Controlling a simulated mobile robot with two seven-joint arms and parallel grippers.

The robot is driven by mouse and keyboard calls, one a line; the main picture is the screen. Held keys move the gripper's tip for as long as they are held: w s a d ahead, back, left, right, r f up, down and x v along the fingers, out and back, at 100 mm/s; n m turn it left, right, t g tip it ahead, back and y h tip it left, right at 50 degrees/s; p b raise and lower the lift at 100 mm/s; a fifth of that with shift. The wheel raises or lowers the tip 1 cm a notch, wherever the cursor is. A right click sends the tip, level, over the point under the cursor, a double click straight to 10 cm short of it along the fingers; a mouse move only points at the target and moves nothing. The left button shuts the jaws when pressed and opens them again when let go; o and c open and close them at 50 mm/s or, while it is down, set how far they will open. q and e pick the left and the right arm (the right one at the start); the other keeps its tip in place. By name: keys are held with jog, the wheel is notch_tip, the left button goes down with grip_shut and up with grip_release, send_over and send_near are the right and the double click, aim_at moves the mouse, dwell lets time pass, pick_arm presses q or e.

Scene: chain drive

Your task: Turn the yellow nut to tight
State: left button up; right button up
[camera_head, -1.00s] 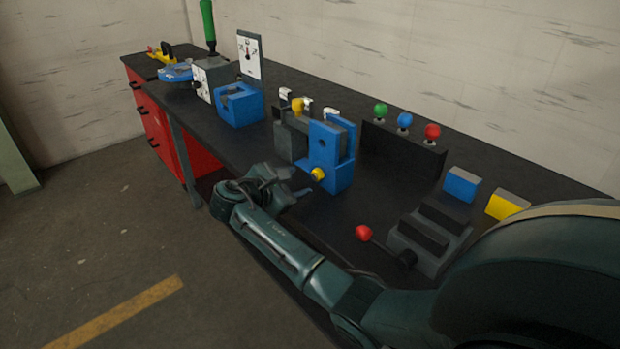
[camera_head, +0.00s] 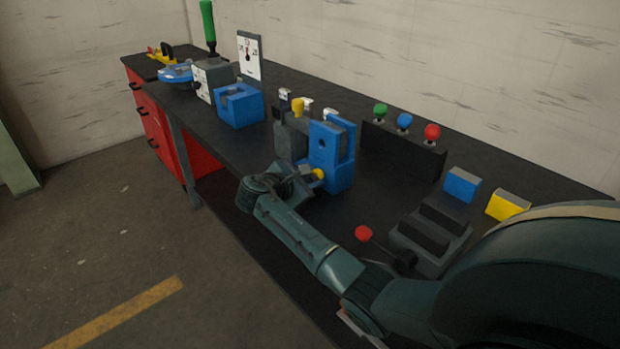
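The yellow nut (camera_head: 319,174) sits low on the front face of the blue block (camera_head: 330,146), which stands near the front edge of the bench. My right gripper (camera_head: 309,174) is right at the nut, with its fingers coming from the left and front. The fingers partly cover the nut. I cannot tell whether they touch it or how far apart they are. My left gripper is not in view.
A yellow knob (camera_head: 297,107) with white labels stands behind the blue block. Green, blue and red knobs (camera_head: 432,132) line the back right. A red-ball lever (camera_head: 364,233) stands near my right forearm. Another blue block (camera_head: 240,106) is to the left on the dark bench.

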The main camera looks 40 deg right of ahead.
jog(key=c, duration=0.5)
jog(key=shift+s+m+t+p, duration=0.1)
jog(key=shift+m+t+p, duration=0.3)
jog(key=shift+m, duration=0.2)
jog(key=shift+c, duration=0.2)
jog(key=shift+f+m+t, duration=0.1)
jog(key=shift+m+t, duration=0.5)
jog(key=shift+m, duration=0.3)
jog(key=o, duration=1)
jog(key=v, duration=1.3)
jog(key=shift+a, duration=0.2)
jog(key=shift+f, duration=0.15)
